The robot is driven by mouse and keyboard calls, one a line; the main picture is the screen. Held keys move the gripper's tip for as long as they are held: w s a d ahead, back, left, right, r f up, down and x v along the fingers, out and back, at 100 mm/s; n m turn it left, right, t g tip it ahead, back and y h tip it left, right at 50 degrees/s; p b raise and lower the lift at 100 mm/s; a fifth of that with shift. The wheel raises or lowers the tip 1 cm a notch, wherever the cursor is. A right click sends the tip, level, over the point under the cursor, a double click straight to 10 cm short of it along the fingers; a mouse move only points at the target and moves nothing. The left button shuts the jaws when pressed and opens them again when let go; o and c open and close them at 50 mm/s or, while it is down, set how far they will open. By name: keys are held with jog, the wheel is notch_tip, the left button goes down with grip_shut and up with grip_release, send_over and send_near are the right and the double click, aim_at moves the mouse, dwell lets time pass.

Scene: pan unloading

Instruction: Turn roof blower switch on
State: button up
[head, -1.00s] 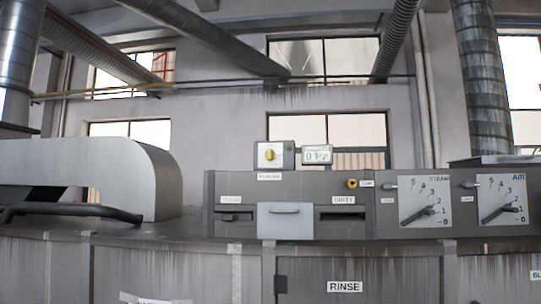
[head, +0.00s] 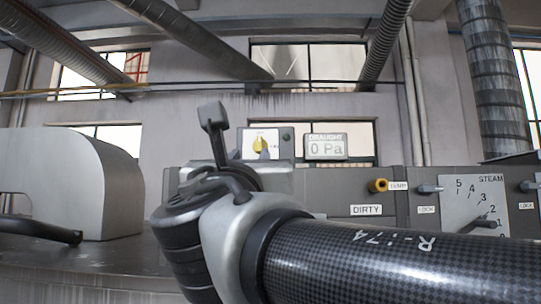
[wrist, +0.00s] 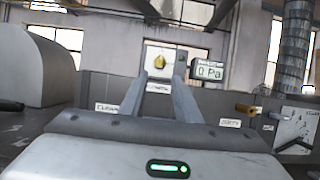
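The switch box with a round yellow knob (head: 260,144) stands on top of the grey control panel. I take it for the roof blower switch; its label is too small to read surely. In the wrist view the yellow knob (wrist: 160,60) shows ahead, between my two fingers. My gripper (wrist: 161,74) is open and empty, with its fingers pointing at the box. In the head view my gripper (head: 238,135) stands in front of the panel and overlaps the box's lower left. Whether a finger touches the box cannot be told.
A draught display (head: 325,147) reading 0 Pa stands right of the switch box. A brass knob (head: 378,185), a lock lever (head: 430,188) and a steam dial (head: 478,212) are on the panel to the right. A rounded grey housing (head: 85,185) stands at left.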

aim_at(259, 141)
jog(key=p+x, duration=0.4)
jog(key=x, duration=1.2)
jog(key=shift+w+d, duration=0.1)
jog(key=shift+w, duration=0.3)
jog(key=shift+c, duration=0.2)
grip_shut()
